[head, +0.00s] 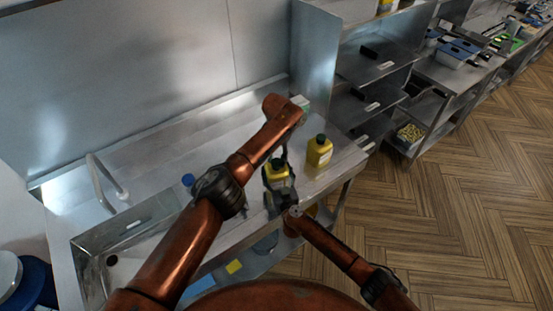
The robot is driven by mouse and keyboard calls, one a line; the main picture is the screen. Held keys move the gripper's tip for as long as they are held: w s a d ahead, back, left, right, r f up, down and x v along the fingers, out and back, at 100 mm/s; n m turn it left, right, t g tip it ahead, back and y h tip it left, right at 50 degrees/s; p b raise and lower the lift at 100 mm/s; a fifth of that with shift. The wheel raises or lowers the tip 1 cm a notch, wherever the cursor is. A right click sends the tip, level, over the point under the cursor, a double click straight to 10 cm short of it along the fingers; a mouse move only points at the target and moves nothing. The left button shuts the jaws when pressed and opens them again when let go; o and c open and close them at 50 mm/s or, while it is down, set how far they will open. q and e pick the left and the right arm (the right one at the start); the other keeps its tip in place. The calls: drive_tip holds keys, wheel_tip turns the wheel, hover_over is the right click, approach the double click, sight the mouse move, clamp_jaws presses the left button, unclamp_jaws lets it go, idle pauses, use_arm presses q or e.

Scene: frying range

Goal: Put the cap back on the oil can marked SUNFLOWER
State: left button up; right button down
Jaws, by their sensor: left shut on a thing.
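A yellow oil can (279,182) stands near the front of the steel counter, mostly framed by my grippers, with a dark green cap (276,163) at its top. A second yellow can (319,155) with a green cap stands to its right. The lettering on both is too small to read. My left gripper (283,158) comes down from above and appears shut on the green cap at the near can's mouth. I cannot tell whether the cap is seated. My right gripper (275,198) is low at the near can's front; its jaws are unclear.
A blue-topped item (188,180) stands left, partly behind my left arm. A sink with a tap (108,180) lies at the counter's left end. Shelves (372,70) rise beyond its right end. Bare counter (220,140) lies behind my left arm.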

use_arm(q)
drive_tip(key=o, duration=0.7)
use_arm(e)
drive_tip(key=shift+f, duration=0.1)
use_arm(q)
drive_tip(key=shift+r, duration=2.3)
drive_tip(key=o, duration=0.5)
drive_tip(key=shift+o, duration=0.2)
